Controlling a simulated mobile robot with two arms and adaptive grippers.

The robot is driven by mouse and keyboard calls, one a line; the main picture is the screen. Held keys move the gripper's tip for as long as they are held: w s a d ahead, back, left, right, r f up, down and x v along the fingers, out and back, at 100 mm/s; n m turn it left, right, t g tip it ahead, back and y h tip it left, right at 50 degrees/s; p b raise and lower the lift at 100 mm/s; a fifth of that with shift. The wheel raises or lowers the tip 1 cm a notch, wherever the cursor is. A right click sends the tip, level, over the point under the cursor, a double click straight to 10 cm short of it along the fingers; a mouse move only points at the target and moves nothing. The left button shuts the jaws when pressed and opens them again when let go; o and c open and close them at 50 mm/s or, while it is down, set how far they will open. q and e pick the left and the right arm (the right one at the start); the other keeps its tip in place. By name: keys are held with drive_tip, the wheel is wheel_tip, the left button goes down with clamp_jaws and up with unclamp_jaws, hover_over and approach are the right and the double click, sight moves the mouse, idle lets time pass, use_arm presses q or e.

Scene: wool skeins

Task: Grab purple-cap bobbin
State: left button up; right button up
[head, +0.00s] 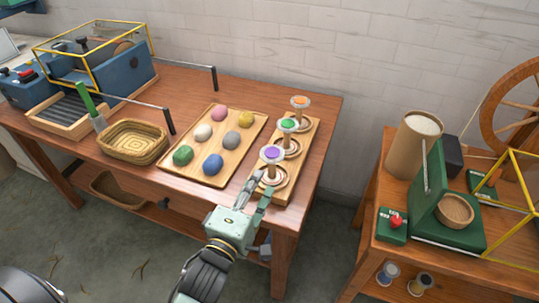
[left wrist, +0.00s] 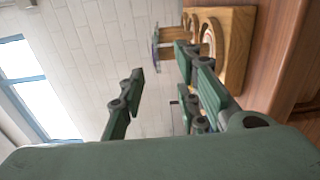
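My left gripper (head: 261,186) is open and empty, just in front of the purple-cap bobbin at the table's front edge. In the left wrist view the open fingers (left wrist: 160,65) show large. A bobbin with a purplish cap edge (left wrist: 155,47) and the rack (left wrist: 237,50) lie beyond them, partly hidden by the fingers. My right gripper is not in view.
A wooden tray (head: 254,128) with several coloured wool balls lies left of the rack. A wicker basket (head: 134,142) and a blue machine (head: 120,75) stand farther left.

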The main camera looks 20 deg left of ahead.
sight(268, 162)
use_arm(q)
drive_tip(key=shift+w+d+r, duration=0.1)
drive_tip(key=shift+w+r, duration=0.05)
drive_tip(key=shift+w, duration=0.5)
drive_tip(key=shift+w+d+r, duration=0.1)
drive_tip(key=shift+w+r, duration=0.05)
drive_tip(key=shift+w, duration=0.45)
drive_tip(key=w+p, duration=0.1)
drive_tip(key=w, duration=0.2)
drive_tip(key=shift+w+a, duration=0.1)
drive_tip(key=shift+w, duration=0.6)
clamp_jaws()
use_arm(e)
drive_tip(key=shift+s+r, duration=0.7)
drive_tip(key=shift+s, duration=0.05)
